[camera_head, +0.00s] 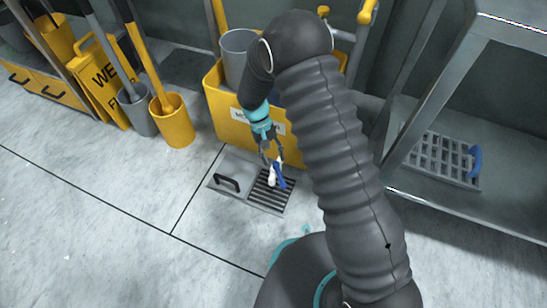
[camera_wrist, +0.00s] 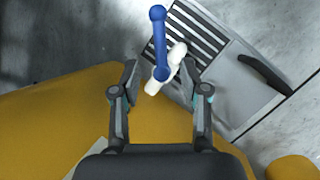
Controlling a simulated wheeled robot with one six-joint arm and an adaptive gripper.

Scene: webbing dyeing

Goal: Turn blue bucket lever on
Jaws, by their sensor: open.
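The blue lever (camera_head: 281,177) joins a white fitting (camera_head: 272,178), seen in front of the yellow bucket (camera_head: 232,127) and above the floor grate. In the wrist view the blue lever (camera_wrist: 159,38) points away from me, and its near round end meets the white fitting (camera_wrist: 176,55). My gripper (camera_head: 271,160) points down at the lever. In the wrist view my gripper (camera_wrist: 160,78) is open, with one finger on each side of the lever's near end and the fitting. I see no clear contact. How the fitting joins the bucket is hidden.
A floor plate with a black handle (camera_head: 227,182) lies left of the slotted drain (camera_head: 268,196). A grey cylinder (camera_head: 237,58) stands in the yellow bucket. Smaller buckets, mop handles and a yellow sign (camera_head: 100,80) stand left. A metal rack (camera_head: 455,195) stands right.

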